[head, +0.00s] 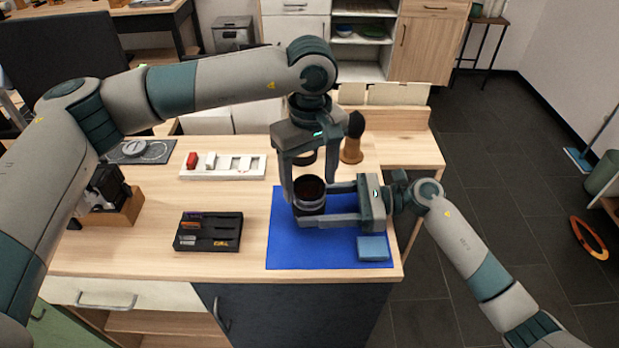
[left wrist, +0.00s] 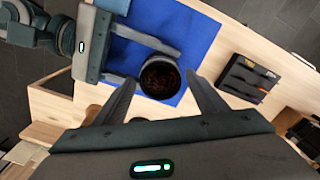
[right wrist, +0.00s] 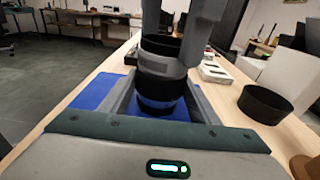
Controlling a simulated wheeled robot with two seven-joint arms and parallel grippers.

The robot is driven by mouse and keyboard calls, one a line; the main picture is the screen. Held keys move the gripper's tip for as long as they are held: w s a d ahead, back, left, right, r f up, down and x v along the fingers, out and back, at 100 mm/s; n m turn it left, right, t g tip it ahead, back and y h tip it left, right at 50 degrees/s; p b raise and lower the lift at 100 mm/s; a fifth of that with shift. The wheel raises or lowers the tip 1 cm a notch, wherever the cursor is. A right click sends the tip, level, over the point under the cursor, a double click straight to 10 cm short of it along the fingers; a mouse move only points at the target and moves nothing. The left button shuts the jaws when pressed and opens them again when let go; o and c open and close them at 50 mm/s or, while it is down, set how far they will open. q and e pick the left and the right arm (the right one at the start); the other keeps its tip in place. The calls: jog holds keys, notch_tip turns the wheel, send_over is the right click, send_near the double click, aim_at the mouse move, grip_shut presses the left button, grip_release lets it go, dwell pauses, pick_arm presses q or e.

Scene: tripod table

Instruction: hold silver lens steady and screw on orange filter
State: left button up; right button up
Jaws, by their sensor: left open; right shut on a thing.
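The silver lens (head: 309,204) stands upright above the blue mat, a dark barrel with a silver band that shows in the right wrist view (right wrist: 162,55). My right gripper (head: 318,208) is shut on it from the right, one finger on each side. My left gripper (head: 308,186) points down from above and is open, its fingers apart on either side of the lens top. In the left wrist view, a dark ring with reddish-brown glass (left wrist: 160,77) fills the lens top. It may be the orange filter; I cannot tell how it is seated.
A blue mat (head: 285,250) bears a folded blue cloth (head: 373,248). A black ring (right wrist: 265,104) and a wooden-handled brush (head: 352,150) stand behind. A black slotted tray (head: 208,245), white tray (head: 222,174) and camera on a wooden block (head: 110,205) stand left.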

pick_arm(q)
jog(key=shift+n, duration=0.8)
jog(key=shift+n, duration=1.5)
jog(key=c, duration=1.1)
jog(key=shift+f, duration=0.1)
